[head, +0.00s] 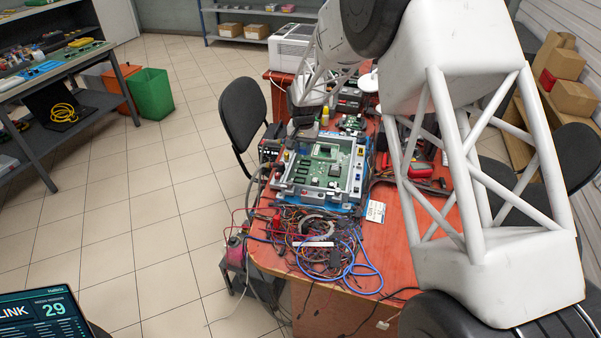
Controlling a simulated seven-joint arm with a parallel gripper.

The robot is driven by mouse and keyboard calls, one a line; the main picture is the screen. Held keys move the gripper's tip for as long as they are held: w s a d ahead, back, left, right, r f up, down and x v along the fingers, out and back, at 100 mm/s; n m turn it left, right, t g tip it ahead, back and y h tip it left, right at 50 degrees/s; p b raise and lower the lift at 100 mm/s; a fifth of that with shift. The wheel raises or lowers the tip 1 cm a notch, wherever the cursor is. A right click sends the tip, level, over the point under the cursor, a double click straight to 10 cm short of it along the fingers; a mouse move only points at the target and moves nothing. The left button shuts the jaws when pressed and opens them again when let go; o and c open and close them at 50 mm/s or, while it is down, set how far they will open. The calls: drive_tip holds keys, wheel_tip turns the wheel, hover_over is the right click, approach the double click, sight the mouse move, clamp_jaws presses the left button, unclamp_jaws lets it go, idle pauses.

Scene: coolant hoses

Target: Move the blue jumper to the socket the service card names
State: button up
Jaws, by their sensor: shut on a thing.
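My gripper (293,139) is small and dark in the head view, at the back left corner of a grey fixture (281,189). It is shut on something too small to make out. The fixture frames a green circuit board (326,168) and has several small fittings along its rim. I cannot tell which are sockets. A white card with print (376,211) lies on the table at the fixture's front right; its text is unreadable and I cannot tell whether it is the service card. I cannot pick out the blue jumper with certainty.
A tangle of cables (318,250), with a blue loop, covers the front of the red-orange table (398,262). Tools with red handles (425,170) lie right of the fixture. A white machine (291,47) stands behind. A dark chair (243,112) is close on the left.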

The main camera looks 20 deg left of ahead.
drive_tip(key=s+d+f, duration=0.1)
drive_tip(key=s+d, duration=0.1)
drive_tip(key=s, duration=0.3)
drive_tip(key=s+d+f, duration=0.2)
drive_tip(key=s+d, duration=0.1)
drive_tip(key=s, duration=0.3)
drive_tip(key=s+d+f, duration=0.1)
drive_tip(key=s+d, duration=0.2)
drive_tip(key=s, duration=0.3)
drive_tip(key=shift+s+d+f, duration=0.15)
drive_tip(key=shift+s, duration=0.05)
hover_over(300, 182)
drive_tip(key=shift+w+a+f, duration=0.2)
drive_tip(key=shift+w+f, duration=0.2)
drive_tip(key=shift+f, duration=0.35)
drive_tip(key=shift+f, duration=0.1)
drive_tip(key=shift+f, duration=1.65)
drive_tip(key=shift+f, duration=0.15)
drive_tip(key=o, duration=0.6)
